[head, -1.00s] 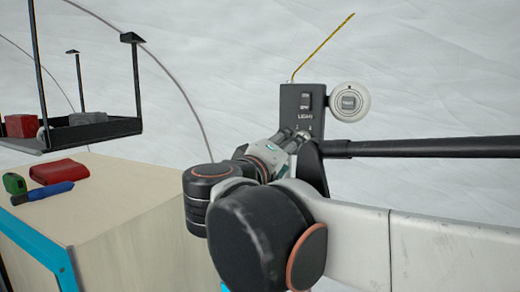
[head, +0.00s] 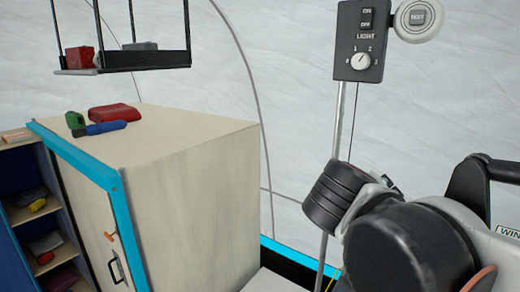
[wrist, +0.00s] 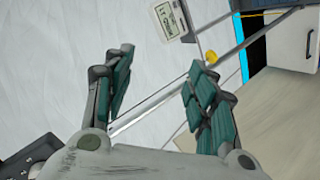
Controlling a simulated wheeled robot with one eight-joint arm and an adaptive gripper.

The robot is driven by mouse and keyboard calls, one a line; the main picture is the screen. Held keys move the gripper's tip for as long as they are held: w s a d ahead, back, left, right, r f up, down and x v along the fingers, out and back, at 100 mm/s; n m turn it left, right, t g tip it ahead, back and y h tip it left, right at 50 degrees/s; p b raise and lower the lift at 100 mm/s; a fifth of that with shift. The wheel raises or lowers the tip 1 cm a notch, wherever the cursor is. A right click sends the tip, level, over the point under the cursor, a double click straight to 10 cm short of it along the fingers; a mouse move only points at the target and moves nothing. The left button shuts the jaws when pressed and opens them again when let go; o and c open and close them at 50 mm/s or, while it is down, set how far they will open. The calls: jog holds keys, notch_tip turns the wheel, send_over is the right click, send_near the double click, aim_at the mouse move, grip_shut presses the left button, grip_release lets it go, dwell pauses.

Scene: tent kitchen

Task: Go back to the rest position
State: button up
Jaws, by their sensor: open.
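In the wrist view my gripper (wrist: 160,72) is open. Its two green-padded fingers stand wide apart with nothing between them. In the head view my arm is at the lower right, and its gripper is out of sight there. A black light control box (head: 361,40) with an ON/OFF switch and a round knob is on a thin metal pole, to the left of and above my arm. A white round TEST button (head: 422,17) sits at its upper right.
A wooden cabinet (head: 190,200) with blue edging stands at left, with a red case (head: 115,112), a blue tool (head: 105,127) and a green item (head: 75,120) on top. A black hanging shelf (head: 125,66) is above it. Open shelves (head: 35,210) show at far left.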

jog(key=s+a+f+m+y+b, duration=0.1)
jog(key=f+b, duration=0.5)
jog(key=f, duration=0.6)
jog(key=s+a+f+m+g+y+b, duration=0.1)
jog(key=s+f+y+b, duration=0.3)
jog(key=f, duration=0.8)
jog(key=s+a+f+m+g+y+b, duration=0.1)
jog(key=s+f+b, duration=0.5)
jog(key=f, duration=0.6)
jog(key=shift+s+f+y+b, duration=0.2)
jog(key=shift+f+y+b, duration=0.05)
jog(key=shift+y+b, duration=0.7)
